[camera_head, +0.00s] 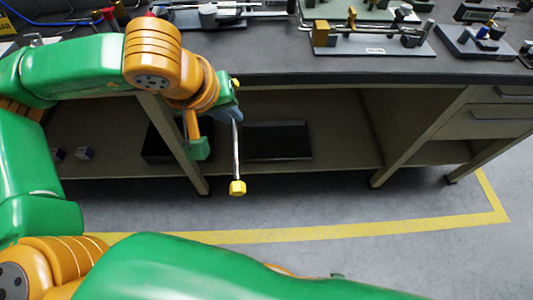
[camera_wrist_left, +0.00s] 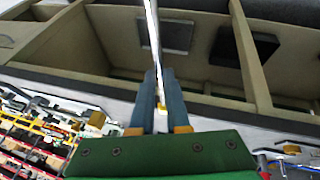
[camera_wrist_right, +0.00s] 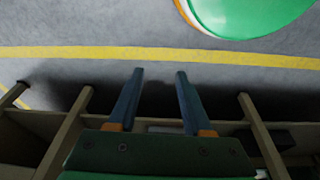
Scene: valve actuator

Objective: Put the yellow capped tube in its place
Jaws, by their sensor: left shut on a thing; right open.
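The yellow capped tube (camera_head: 236,150) is a thin silvery rod with a yellow cap at each end. It hangs nearly upright in front of the bench's open shelf, lower cap well above the floor. My left gripper (camera_head: 232,112) is shut around its upper part. In the left wrist view the tube (camera_wrist_left: 153,35) runs up from between the blue fingers of my left gripper (camera_wrist_left: 158,75). In the right wrist view my right gripper (camera_wrist_right: 160,72) is open and empty, with floor beyond. I cannot tell which spot is the tube's place.
The dark bench top (camera_head: 290,62) stands behind my left arm. On it are a fixture with a brass block (camera_head: 321,34), a smaller grey stand (camera_head: 478,42) and other devices. A black tray (camera_head: 277,141) lies on the lower shelf. The floor right of the tube is clear.

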